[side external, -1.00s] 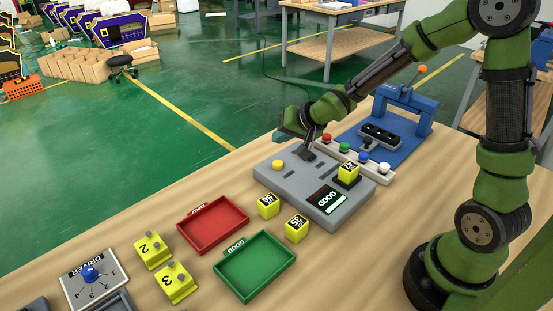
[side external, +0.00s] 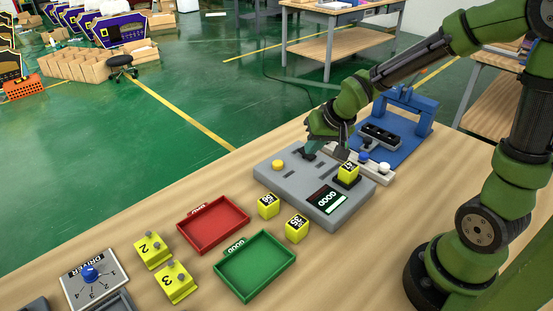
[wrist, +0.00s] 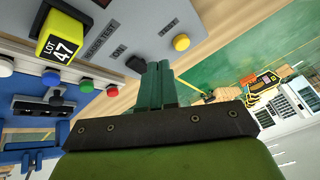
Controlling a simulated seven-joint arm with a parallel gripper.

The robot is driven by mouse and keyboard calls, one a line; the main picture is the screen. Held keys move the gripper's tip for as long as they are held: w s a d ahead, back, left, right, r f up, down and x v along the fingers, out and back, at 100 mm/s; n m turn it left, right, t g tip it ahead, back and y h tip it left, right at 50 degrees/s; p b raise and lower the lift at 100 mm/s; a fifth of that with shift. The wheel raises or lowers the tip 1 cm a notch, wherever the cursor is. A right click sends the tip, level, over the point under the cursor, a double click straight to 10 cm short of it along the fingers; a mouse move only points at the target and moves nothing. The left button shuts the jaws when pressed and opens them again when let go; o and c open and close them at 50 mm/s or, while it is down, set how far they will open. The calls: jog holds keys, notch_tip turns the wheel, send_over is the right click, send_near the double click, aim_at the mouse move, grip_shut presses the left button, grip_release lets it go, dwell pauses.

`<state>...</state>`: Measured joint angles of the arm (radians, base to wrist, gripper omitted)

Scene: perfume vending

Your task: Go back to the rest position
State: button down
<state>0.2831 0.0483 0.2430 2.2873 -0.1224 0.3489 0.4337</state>
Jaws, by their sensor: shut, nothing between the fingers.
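My gripper (side external: 311,148) is above the far edge of the grey test station (side external: 283,178), and its fingers are together and empty. In the wrist view the closed fingers (wrist: 160,85) point at the station's panel, between its yellow button (wrist: 181,42) and the row of coloured buttons. The arm is bent and reaches out over the table. A yellow block marked 47 (side external: 348,171) sits on the station next to a screen reading GOOD (side external: 328,199). I cannot tell whether the fingertips touch the panel.
Two yellow blocks (side external: 268,206) (side external: 297,228) stand in front of the station. A red tray (side external: 213,222), a green tray (side external: 254,266), yellow blocks marked 2 (side external: 152,250) and 3 (side external: 175,282), and a driver dial (side external: 90,273) lie nearer. A blue frame (side external: 405,112) stands behind.

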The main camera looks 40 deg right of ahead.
jog(key=s+a+r+n+y, duration=0.1)
jog(key=s+a+r, duration=0.1)
jog(key=s+r, duration=0.4)
jog(key=s+a+r+n+t+y, duration=0.1)
jog(key=s+a+r, duration=0.2)
jog(key=s+r, duration=0.3)
jog(key=s, duration=0.2)
jog(key=shift+s, duration=0.35)
